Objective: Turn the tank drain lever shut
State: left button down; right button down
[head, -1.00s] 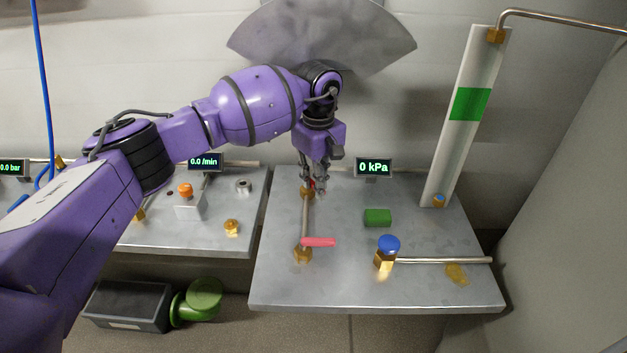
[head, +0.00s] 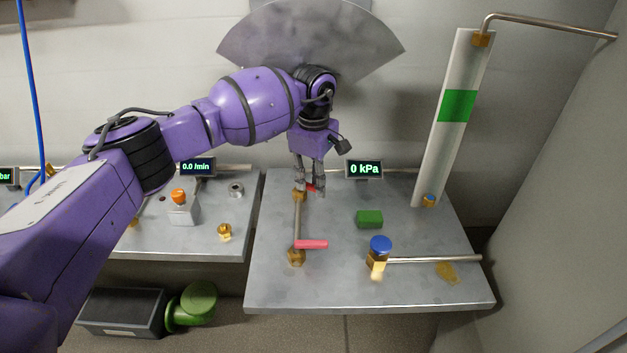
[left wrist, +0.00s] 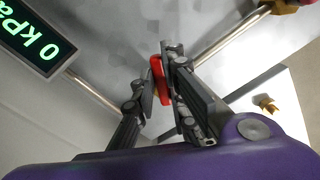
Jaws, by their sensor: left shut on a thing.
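Two red lever handles show on the right-hand metal bench. The back one (head: 311,187) sits by a brass fitting (head: 299,195) and is partly hidden by my left gripper (head: 310,186). In the left wrist view this red handle (left wrist: 157,78) lies between the two fingers of my left gripper (left wrist: 160,75), which is shut on it. The front lever (head: 311,244) points right from another brass fitting (head: 296,257), with nothing touching it. I cannot tell which lever is the tank drain. My right gripper is not in view.
A pipe (head: 297,225) joins the two lever fittings. A green block (head: 369,219), a blue-capped brass valve (head: 380,246), a 0 kPa display (head: 364,169) and a tall white gauge panel (head: 447,150) stand to the right. The bench's front strip (head: 370,296) is clear.

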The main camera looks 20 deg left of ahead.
pick_arm(q)
jog(key=c, duration=1.8)
grip_release()
jog(key=shift+o, duration=0.2)
